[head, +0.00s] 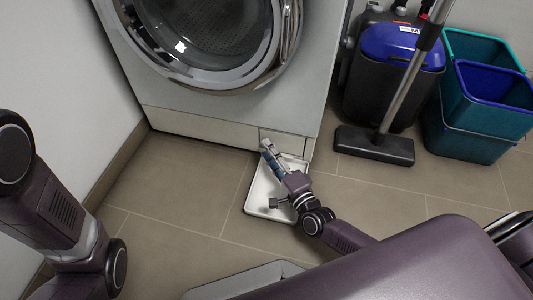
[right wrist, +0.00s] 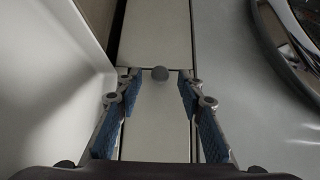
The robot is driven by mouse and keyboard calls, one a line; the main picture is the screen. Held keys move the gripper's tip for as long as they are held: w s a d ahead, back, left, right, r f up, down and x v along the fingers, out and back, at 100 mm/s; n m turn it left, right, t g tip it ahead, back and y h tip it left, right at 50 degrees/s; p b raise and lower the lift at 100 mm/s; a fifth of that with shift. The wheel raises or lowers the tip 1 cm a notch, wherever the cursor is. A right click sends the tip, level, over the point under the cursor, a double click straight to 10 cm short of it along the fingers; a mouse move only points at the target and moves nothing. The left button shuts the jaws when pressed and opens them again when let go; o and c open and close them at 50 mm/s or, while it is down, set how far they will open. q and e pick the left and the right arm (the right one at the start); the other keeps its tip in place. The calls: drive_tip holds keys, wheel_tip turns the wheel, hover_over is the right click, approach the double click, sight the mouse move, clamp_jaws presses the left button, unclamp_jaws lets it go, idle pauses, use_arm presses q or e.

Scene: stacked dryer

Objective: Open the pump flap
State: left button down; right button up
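The pump flap (head: 290,143) is the small pale panel at the lower right corner of the machine's front, and it looks closed. My right gripper (head: 267,147) is in front of it, low over the floor. In the right wrist view the right gripper (right wrist: 158,80) is open, with its blue-padded fingers apart on either side of the pale flap (right wrist: 158,115). I cannot tell whether the fingers touch the flap. Only my left arm shows in the head view; its gripper is out of view.
A white tray (head: 259,203) lies on the floor below my right gripper. The machine's round door (head: 212,40) is above. The floor left of the tray is clear.

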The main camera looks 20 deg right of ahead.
drive_tip(key=shift+w+a, duration=0.15)
drive_tip(key=shift+w, duration=0.55)
clamp_jaws()
